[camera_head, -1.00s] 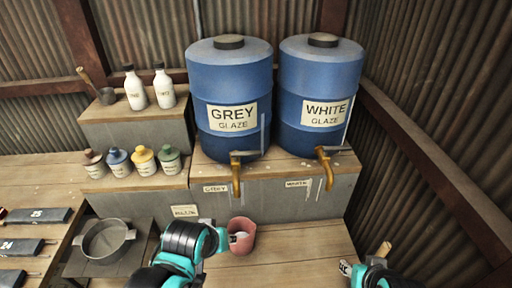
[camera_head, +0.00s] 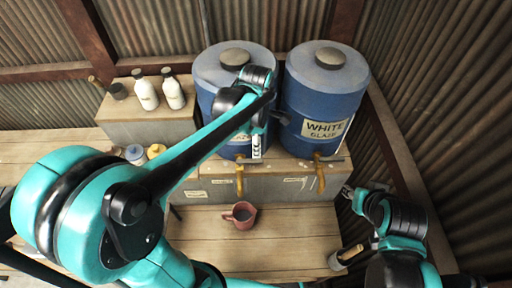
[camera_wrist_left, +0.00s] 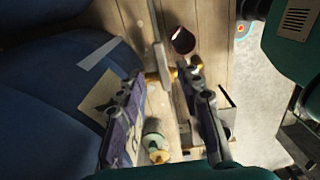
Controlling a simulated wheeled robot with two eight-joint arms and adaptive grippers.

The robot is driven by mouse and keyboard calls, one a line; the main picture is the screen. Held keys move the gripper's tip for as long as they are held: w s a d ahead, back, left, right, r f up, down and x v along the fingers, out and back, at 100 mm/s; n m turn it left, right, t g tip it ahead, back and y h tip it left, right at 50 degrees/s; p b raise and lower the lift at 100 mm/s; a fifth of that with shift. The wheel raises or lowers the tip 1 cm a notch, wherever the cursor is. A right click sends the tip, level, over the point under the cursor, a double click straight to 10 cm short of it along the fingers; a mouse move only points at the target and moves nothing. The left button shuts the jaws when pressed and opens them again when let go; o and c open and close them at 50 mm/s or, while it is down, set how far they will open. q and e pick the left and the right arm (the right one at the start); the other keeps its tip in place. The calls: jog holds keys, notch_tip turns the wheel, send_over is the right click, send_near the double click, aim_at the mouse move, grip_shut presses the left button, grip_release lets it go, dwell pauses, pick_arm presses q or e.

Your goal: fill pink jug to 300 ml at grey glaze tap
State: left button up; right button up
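The pink jug (camera_head: 240,215) stands upright on the bench, below and in front of the brass grey glaze tap (camera_head: 239,180). Its inside is dark, and I cannot read a level. It also shows in the left wrist view (camera_wrist_left: 182,41). My left gripper (camera_head: 256,148) is up in front of the grey glaze barrel (camera_head: 210,70), hiding most of its label. In the left wrist view its fingers (camera_wrist_left: 163,95) are apart, with the tap's lever (camera_wrist_left: 161,64) just beyond the gap; contact is unclear. My right gripper (camera_head: 347,192) is off to the right, its opening unclear.
The white glaze barrel (camera_head: 325,90) and its tap (camera_head: 319,175) stand close on the right. A pot with a wooden-handled tool (camera_head: 345,257) is near the right arm. White bottles (camera_head: 146,92) stand on the left shelf.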

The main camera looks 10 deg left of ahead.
aim_at(256, 160)
pick_arm(q)
notch_tip(256, 160, down, 6)
jog(key=shift+d+r+b, duration=0.15)
jog(key=shift+b, duration=0.2)
jog(key=shift+f, duration=0.65)
grip_shut()
